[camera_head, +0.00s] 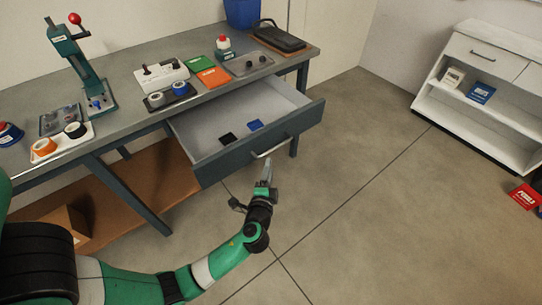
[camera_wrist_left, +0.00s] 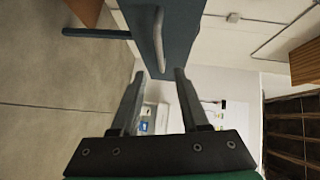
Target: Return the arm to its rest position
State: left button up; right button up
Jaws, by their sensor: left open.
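My left arm (camera_head: 215,262) is green, black and white and reaches in from the lower left in the head view. Its gripper (camera_head: 265,172) is just in front of the open drawer (camera_head: 250,145), near the drawer's handle (camera_head: 272,149). In the left wrist view the two fingers of the left gripper (camera_wrist_left: 157,98) are spread apart with nothing between them. The drawer's handle also shows there (camera_wrist_left: 159,40), ahead of the fingers and apart from them. My right gripper is not in view.
Tools and tape rolls stand on the bench. A white shelf unit (camera_head: 490,75) stands at right, with a red box (camera_head: 525,196). The floor between is clear.

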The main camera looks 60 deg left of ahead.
pick_arm(q)
jog(key=shift+s+d+r, duration=0.1)
jog(key=shift+s+d, duration=0.2)
jog(key=shift+d, duration=0.05)
dwell(0.3)
jog(key=w+d+r+n+t+p, duration=0.15)
jog(key=w+r, duration=0.25)
jog(key=r, duration=0.6)
jog(key=w+d+r+n+t+p, duration=0.1)
jog(key=w+d+r+t+p, duration=0.2)
jog(key=r, duration=0.7)
jog(key=w+d+r+n+t+p, duration=0.15)
jog(key=w+r, duration=0.35)
jog(key=r, duration=0.5)
jog(key=d+r+n+t+h+p, duration=0.1)
jog(key=d+r+n+t, duration=0.15)
jog(key=r, duration=0.75)
jog(key=d+r+n+t+h+p, duration=0.1)
jog(key=d+r+t+h+p, duration=0.2)
jog(key=r, duration=0.7)
jog(key=s+d+r+m+t+h, duration=0.2)
jog(key=s+d+r+t+h, duration=0.3)
jog(key=r, duration=0.3)
jog(key=s+d+r+m+t+h, duration=0.2)
jog(key=s+d+r+h, duration=0.4)
jog(key=d+r+h, duration=0.15)
notch_tip(320, 180, up, 38)
jog(key=p, duration=3.7)
jog(key=shift+w+f+n+y, duration=0.2)
jog(key=shift+w+n+y, duration=0.15)
